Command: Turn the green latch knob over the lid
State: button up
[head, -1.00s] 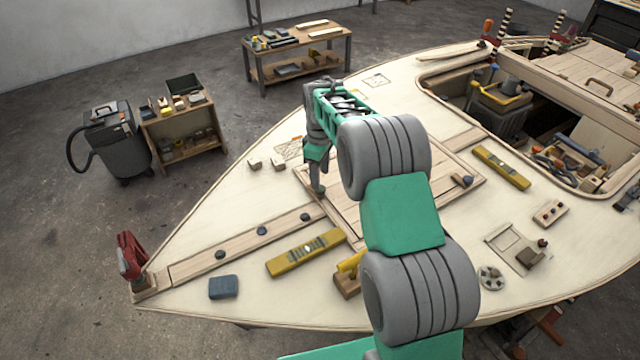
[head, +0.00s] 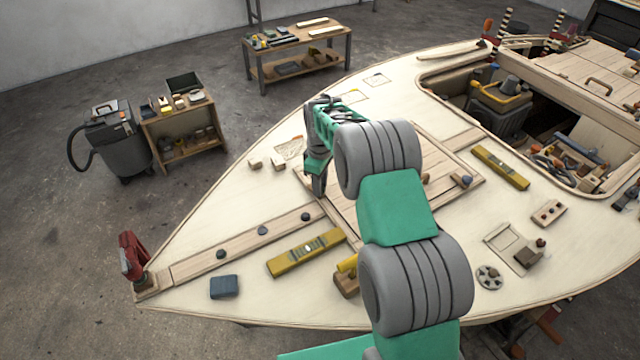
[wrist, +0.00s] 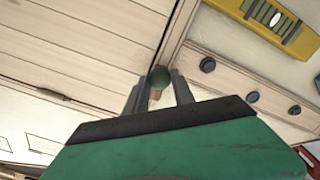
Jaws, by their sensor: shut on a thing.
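The green latch knob (wrist: 159,77) is a dark green round knob at the lid's edge, in the middle of the wrist view. A small piece of wood shows just below it. The lid (wrist: 85,40) is a pale planked panel to its left; in the head view the lid (head: 440,168) lies partly behind my arm. My gripper (wrist: 157,92) is shut on the knob, one finger on each side. In the head view my gripper (head: 319,190) points down at the lid's near-left corner and hides the knob.
A yellow level (head: 305,253) lies on the deck close by, beside a plank with several dark knobs (head: 262,231). A blue block (head: 224,287) and a red clamp (head: 131,256) are towards the bow. A dark-blue-topped knob (head: 463,181) sits at the lid's far right.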

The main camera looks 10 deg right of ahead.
grip_shut()
jog(key=shift+m, duration=0.3)
jog(key=m+b, duration=0.2)
jog(key=m, duration=0.1)
jog(key=shift+f, duration=0.1)
jog(key=m+b, duration=0.2)
jog(key=m, duration=0.4)
jog(key=m+b, duration=0.1)
jog(key=m, duration=0.9)
jog(key=shift+m, duration=0.3)
